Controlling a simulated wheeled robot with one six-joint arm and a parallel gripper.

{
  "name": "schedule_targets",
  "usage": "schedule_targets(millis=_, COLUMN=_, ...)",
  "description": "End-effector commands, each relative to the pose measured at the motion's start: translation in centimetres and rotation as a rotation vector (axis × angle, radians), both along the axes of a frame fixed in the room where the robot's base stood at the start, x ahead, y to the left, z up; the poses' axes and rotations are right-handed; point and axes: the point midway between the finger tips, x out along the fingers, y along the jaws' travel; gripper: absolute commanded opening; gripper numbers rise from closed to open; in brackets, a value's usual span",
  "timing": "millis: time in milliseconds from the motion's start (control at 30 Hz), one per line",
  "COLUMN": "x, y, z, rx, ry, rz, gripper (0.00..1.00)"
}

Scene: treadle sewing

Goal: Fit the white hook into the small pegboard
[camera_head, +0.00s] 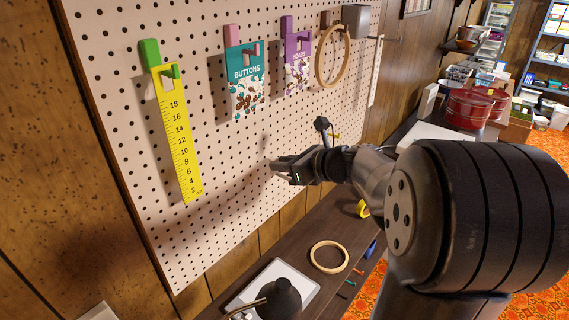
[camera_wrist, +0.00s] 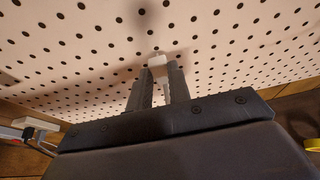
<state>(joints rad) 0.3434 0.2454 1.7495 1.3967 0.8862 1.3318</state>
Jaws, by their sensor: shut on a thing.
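My gripper (camera_head: 279,171) is close in front of the lower middle of the white pegboard (camera_head: 225,165). In the wrist view, my gripper (camera_wrist: 158,72) is shut on the white hook (camera_wrist: 157,60), which shows as a small pale block between the fingertips. A thin tip of the hook points toward the pegboard (camera_wrist: 60,45). The rest of the hook is hidden by the fingers. I cannot tell whether its tip touches the board or is in a hole. No second, smaller pegboard is clear in view.
On the board hang a yellow ruler (camera_head: 178,135), a BUTTONS packet (camera_head: 246,85), a BEADS packet (camera_head: 297,65) and a wooden hoop (camera_head: 322,63). Another hoop (camera_head: 328,243) and a black lamp (camera_head: 281,297) are on the dark table below. The board around my gripper is bare.

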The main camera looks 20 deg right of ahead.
Motion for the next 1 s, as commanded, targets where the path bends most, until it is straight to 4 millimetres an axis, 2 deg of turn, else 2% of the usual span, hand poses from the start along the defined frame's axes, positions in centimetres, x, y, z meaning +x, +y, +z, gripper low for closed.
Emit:
schedule_targets(millis=933, x=1.9, y=1.4, z=0.0, rx=0.0, ry=0.0, rz=0.0, gripper=0.0)
schedule_targets(millis=967, x=1.9, y=1.4, z=0.0, rx=0.0, ry=0.0, rz=0.0, gripper=0.19)
schedule_targets(millis=1000, x=1.9, y=1.4, z=0.0, rx=0.0, ry=0.0, rz=0.0, gripper=0.23)
